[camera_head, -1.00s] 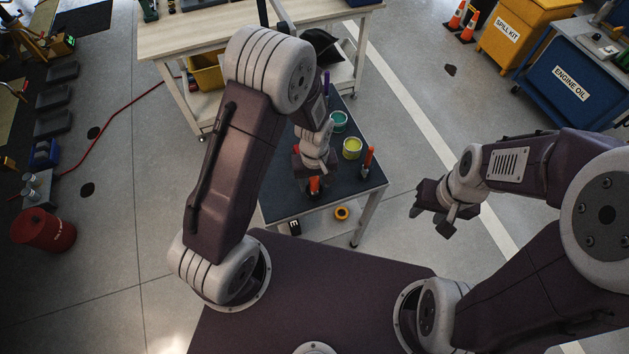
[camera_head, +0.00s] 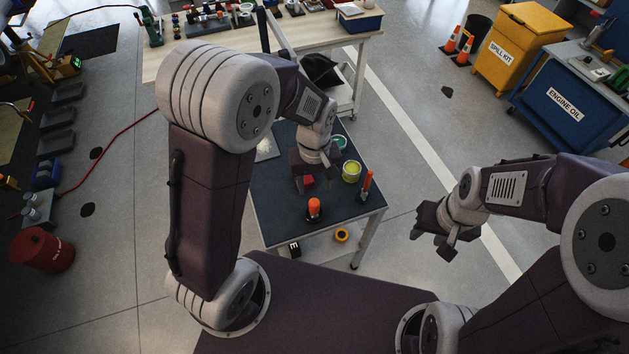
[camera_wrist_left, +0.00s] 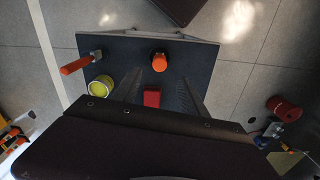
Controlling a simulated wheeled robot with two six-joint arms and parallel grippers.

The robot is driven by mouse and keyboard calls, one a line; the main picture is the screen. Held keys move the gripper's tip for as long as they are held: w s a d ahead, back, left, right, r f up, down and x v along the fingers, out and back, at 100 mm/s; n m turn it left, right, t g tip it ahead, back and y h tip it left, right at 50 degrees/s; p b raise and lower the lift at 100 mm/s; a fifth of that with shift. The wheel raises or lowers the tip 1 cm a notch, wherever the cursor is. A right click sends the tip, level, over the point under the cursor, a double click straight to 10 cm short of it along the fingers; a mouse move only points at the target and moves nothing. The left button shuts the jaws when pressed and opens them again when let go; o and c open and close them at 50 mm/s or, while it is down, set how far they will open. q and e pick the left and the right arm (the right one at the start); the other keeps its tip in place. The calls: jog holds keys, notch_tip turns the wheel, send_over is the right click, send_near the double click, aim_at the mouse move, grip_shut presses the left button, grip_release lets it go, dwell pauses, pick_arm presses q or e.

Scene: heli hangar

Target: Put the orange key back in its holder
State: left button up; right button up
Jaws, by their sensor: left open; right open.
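An orange, rounded upright piece (camera_head: 314,206) on a dark base stands near the front edge of the dark-topped table (camera_head: 270,205); it also shows in the left wrist view (camera_wrist_left: 159,58). I take it for the key, but cannot tell whether the base is its holder. My left gripper (camera_head: 317,186) is open and empty, just beyond the piece and apart from it. In the left wrist view, its fingers (camera_wrist_left: 172,72) point toward the table. A red block (camera_wrist_left: 152,98) shows near them, partly hidden in the head view. My right gripper (camera_head: 436,242) is open and empty, right of the table.
An orange-handled tool (camera_head: 366,183) stands at the table's right edge, beside a yellow-green tin (camera_head: 351,171) and a teal tin (camera_head: 339,143) partly behind my left gripper. A yellow ring (camera_head: 342,235) lies on the lower shelf. A workbench (camera_head: 170,67) stands behind.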

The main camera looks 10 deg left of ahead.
pick_arm(q)
jog(key=s+a+r+m+t, duration=0.1)
jog(key=s+a+m, duration=0.3)
jog(key=s+a, duration=0.3)
jog(key=shift+s+a+m, duration=0.15)
jog(key=shift+s+m, duration=0.25)
dwell(0.7)
